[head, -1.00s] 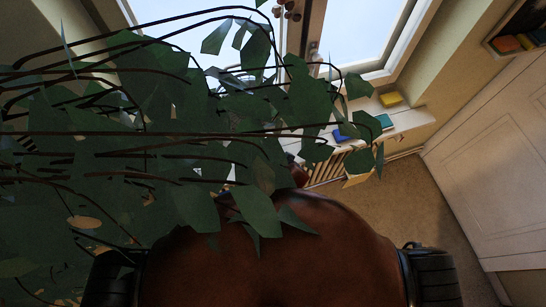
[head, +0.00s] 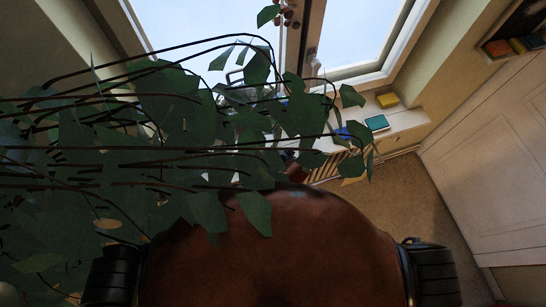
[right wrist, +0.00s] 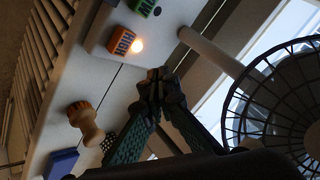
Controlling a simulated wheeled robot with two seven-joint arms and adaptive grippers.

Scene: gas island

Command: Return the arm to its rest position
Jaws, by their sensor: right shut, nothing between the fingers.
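My right gripper (right wrist: 157,82) shows in the right wrist view with its two fingers meeting at the tips, shut and empty. It hangs over or in front of a pale ledge, and an orange block (right wrist: 124,42) with a lit spot and dark lettering is just up and left of the tips. I cannot tell the distance between them. In the head view, leaves cover much of the left and middle, and I cannot make out either gripper there. My left gripper is not in view.
A leafy plant (head: 180,120) fills the head view's left. In the wrist view, a wire-caged fan (right wrist: 275,110) is right; a wooden knobbed object (right wrist: 86,122) and blue object (right wrist: 62,163) are left.

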